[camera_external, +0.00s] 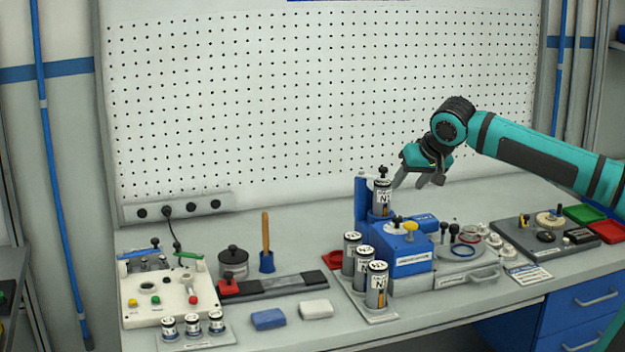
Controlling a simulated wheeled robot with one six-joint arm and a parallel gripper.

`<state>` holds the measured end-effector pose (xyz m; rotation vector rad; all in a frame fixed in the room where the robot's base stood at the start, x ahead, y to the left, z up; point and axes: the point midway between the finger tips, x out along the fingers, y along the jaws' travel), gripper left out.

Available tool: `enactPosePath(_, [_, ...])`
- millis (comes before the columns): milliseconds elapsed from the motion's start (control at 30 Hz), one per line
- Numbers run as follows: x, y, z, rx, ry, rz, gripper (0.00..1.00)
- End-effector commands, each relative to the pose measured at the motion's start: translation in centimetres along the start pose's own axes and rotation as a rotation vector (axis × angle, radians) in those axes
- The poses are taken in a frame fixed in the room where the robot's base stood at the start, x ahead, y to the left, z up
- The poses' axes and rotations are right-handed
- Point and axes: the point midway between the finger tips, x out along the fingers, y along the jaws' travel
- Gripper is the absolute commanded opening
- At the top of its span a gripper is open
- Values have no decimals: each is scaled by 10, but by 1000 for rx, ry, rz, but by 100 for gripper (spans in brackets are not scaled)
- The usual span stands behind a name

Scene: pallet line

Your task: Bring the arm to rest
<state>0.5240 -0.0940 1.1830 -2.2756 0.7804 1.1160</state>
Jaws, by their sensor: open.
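My arm reaches in from the right edge of the external view. My gripper (418,181) is open and empty, its fingers pointing down and to the left. It hangs above the bench, just right of a labelled canister (382,196) that stands upright on the blue machine (403,252). The fingers look apart from the canister, though the depth between them is hard to judge.
Three canisters (376,287) stand on a plate before the blue machine. A control box (165,298), a pot (233,263) and blue and white blocks (268,319) are at the left. A grey panel (540,240) and trays (585,213) lie right. The pegboard (300,90) rises behind.

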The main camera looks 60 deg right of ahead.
Motion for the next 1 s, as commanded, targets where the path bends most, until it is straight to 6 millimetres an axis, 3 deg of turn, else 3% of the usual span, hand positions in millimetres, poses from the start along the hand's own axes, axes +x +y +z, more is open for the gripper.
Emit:
enactPosePath(400, [-24,6,82,-298,307,-349,48])
enactPosePath(700, [-41,25,140,-454,596,-521,48])
enactPosePath(1000, [-49,44,174,-522,799,-586,48])
